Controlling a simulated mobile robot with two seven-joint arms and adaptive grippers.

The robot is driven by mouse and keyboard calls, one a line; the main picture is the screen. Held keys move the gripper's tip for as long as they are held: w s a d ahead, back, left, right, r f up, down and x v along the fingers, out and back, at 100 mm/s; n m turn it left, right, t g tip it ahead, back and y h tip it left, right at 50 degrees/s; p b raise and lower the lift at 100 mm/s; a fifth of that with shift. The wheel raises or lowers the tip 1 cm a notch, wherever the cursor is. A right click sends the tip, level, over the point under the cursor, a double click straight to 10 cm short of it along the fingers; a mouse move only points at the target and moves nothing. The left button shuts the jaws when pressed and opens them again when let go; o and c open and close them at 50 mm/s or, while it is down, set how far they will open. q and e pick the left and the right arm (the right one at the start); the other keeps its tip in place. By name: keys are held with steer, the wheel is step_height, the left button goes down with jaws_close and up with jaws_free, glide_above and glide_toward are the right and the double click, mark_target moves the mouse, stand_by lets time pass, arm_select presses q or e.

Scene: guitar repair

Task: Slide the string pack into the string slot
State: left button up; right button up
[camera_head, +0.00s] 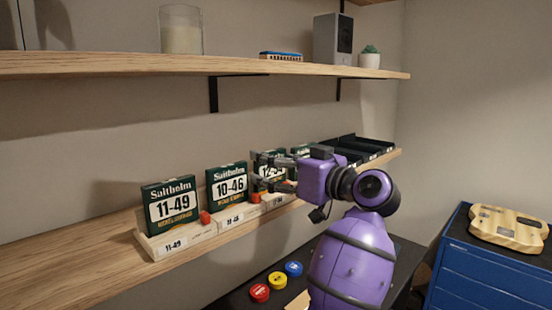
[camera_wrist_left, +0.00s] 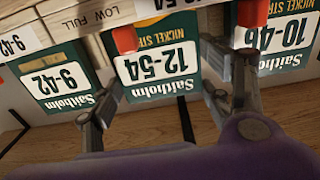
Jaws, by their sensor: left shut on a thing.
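My left gripper (camera_head: 262,175) is at the row of string packs, its two fingers on either side of the dark green 12-54 string pack (camera_head: 277,160). It is shut on that pack, which shows upside down in the left wrist view (camera_wrist_left: 160,72). The pack stands upright at the wooden slotted holder (camera_head: 151,246), behind a red knob (camera_wrist_left: 125,38). I cannot tell whether its lower edge is in a slot. The 10-46 pack (camera_head: 227,183) and the 9-42 pack (camera_wrist_left: 62,80) stand on either side. My right gripper is not in view.
The 11-49 pack (camera_head: 170,205) stands at the holder's near end. Black bins (camera_head: 362,145) are farther along the lower shelf. An upper shelf (camera_head: 210,66) runs overhead. Red, yellow and blue round tins (camera_head: 277,281) lie below. A blue cabinet (camera_head: 475,278) stands at right.

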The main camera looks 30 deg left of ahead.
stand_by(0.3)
arm_select(q)
steer(key=o, duration=1.2)
steer(key=v, duration=1.2)
steer(key=shift+d, duration=0.1)
steer(key=shift+r+v, duration=0.2)
steer(key=shift+v, duration=1.65)
steer(key=shift+r+v, duration=0.15)
steer(key=shift+v, duration=1.7)
steer(key=shift+r+v, duration=0.2)
steer(key=shift+v, duration=1.65)
